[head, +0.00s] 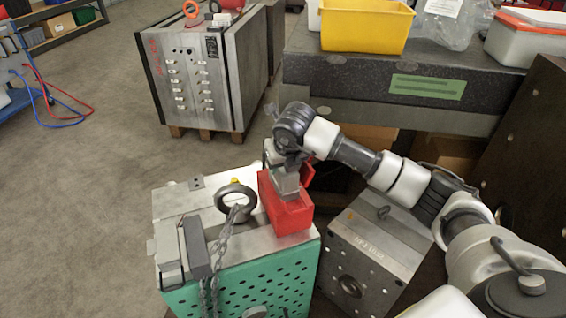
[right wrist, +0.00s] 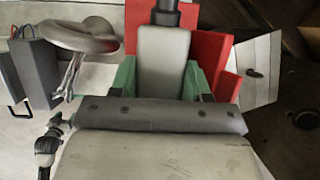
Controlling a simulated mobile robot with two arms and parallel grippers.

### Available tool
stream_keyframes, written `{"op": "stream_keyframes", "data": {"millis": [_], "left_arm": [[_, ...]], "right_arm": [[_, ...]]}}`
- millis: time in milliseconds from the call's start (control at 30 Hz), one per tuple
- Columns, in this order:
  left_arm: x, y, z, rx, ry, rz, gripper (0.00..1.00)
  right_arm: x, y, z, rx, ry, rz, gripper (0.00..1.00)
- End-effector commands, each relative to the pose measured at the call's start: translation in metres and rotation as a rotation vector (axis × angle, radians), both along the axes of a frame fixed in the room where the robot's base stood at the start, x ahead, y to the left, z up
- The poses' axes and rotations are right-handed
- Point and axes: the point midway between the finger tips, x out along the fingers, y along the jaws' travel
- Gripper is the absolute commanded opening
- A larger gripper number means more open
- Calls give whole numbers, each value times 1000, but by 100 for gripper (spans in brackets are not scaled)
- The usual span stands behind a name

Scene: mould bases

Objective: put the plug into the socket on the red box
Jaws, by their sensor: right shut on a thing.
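The red box (head: 291,214) sits on top of the steel mould base with the green perforated side. It also shows in the right wrist view (right wrist: 222,54), behind the plug. My right gripper (head: 281,165) is above the red box, pointing down, and is shut on the grey plug (head: 286,185). In the right wrist view the plug (right wrist: 164,58) stands between the green fingers of my right gripper (right wrist: 160,82), with a dark fitting at its top. The plug's low end overlaps the box's top; the socket is hidden and I cannot tell whether they touch. My left gripper is not in view.
A lifting eye (head: 236,198) with a hanging chain (head: 223,240) stands left of the red box, close to it. A second steel block (head: 378,240) is to the right. A table (head: 428,85) with a yellow bin (head: 366,27) is behind.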

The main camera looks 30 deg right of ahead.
Motion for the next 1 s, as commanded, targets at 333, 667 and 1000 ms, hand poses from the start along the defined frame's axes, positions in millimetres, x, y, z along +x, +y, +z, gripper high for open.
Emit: {"op": "stream_keyframes", "data": {"millis": [333,667,1000], "left_arm": [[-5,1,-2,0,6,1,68],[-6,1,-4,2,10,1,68],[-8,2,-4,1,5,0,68]], "right_arm": [[0,-1,0,-2,1,-1,76],[0,-2,-2,-5,5,-3,76],[-13,0,34,-5,0,-1,76]]}}
